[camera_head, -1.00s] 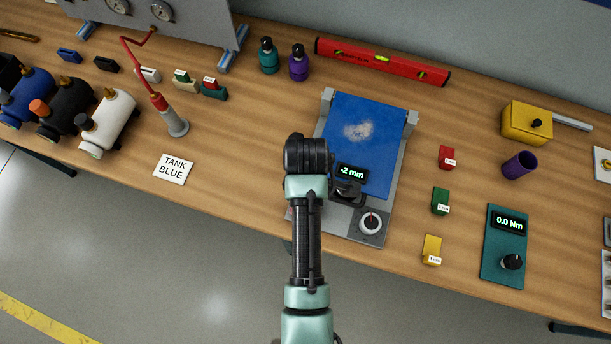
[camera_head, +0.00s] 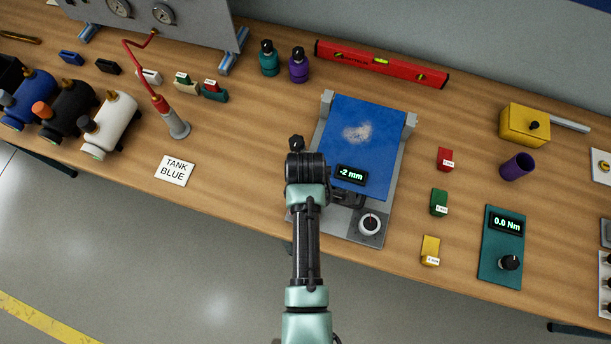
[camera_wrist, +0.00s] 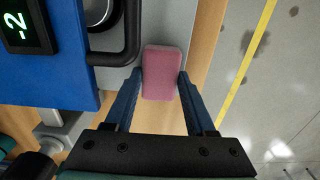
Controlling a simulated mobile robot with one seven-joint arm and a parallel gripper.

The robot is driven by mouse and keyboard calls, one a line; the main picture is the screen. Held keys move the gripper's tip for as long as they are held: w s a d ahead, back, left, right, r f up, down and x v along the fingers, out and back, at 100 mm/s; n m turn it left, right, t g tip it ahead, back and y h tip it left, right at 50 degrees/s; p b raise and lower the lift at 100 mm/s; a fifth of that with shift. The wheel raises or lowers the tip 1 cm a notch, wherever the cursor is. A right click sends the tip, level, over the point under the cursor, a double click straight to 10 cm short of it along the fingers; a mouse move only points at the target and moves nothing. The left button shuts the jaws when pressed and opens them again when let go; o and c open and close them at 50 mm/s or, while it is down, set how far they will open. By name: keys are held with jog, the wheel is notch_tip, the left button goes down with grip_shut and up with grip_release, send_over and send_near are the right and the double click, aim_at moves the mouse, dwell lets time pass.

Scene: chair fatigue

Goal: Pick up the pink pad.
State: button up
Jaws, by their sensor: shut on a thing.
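The pink pad (camera_wrist: 163,68) is a small block with rounded edges between my two blue fingers in the wrist view. My gripper (camera_wrist: 160,75) is shut on it, with a fingertip against each long side. The pad lies over the grey base of the blue-plated device, near the bench edge; whether it touches the base I cannot tell. In the head view, my arm hides the pad and the fingers.
The device's blue plate (camera_head: 365,130) carries a pale dusty patch and a "-2 mm" display (camera_head: 351,174). A black handle (camera_wrist: 128,40) stands close left of the pad. Red, green (camera_head: 439,202) and yellow blocks are to the right. The floor lies beyond the bench edge.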

jog(key=shift+c, duration=1.1)
jog(key=shift+r, duration=0.1)
notch_tip(320, 180, up, 10)
jog(key=b, duration=0.1)
